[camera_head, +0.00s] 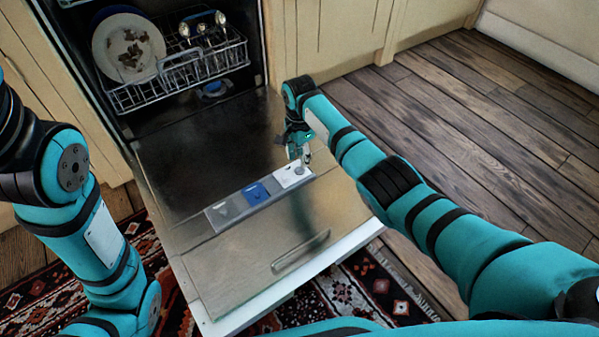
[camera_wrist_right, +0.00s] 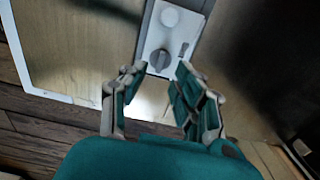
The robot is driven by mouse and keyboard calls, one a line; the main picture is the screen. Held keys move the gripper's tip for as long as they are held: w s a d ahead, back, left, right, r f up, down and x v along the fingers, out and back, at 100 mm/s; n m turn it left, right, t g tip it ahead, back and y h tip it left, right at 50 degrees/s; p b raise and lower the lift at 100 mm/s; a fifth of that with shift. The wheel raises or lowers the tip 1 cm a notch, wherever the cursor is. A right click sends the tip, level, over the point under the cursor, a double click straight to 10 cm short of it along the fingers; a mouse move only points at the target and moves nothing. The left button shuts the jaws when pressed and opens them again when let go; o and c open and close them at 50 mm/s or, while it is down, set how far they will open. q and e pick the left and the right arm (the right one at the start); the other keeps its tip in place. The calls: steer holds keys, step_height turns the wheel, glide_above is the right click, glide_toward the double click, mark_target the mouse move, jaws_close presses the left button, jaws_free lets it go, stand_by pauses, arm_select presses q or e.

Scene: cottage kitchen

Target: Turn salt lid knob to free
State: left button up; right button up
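The dishwasher door is folded down, with a dispenser strip set in its inner face. A white lid (camera_head: 293,177) at the strip's right end carries a grey round knob (camera_head: 298,170). In the right wrist view the knob (camera_wrist_right: 159,60) shows a raised ridge, next to a round pale cap (camera_wrist_right: 169,17). My right gripper (camera_head: 303,157) is just above the white lid. In the wrist view the right gripper (camera_wrist_right: 162,69) is open, its fingertips apart on either side of the knob's near edge; contact cannot be told. My left arm shows, but its gripper is out of view.
A blue lid (camera_head: 255,193) and a grey section (camera_head: 223,211) lie left of the white lid. The lower rack (camera_head: 180,80) holds a dirty plate (camera_head: 128,48) and glass-like items (camera_head: 203,25). The door's handle recess (camera_head: 300,251) is nearer me. Wooden floor is free at right.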

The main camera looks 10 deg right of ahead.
mark_target(300, 167)
steer(key=shift+f+b, duration=1.05)
steer(key=shift+f, duration=0.95)
steer(key=shift+c, duration=0.4)
jaws_close()
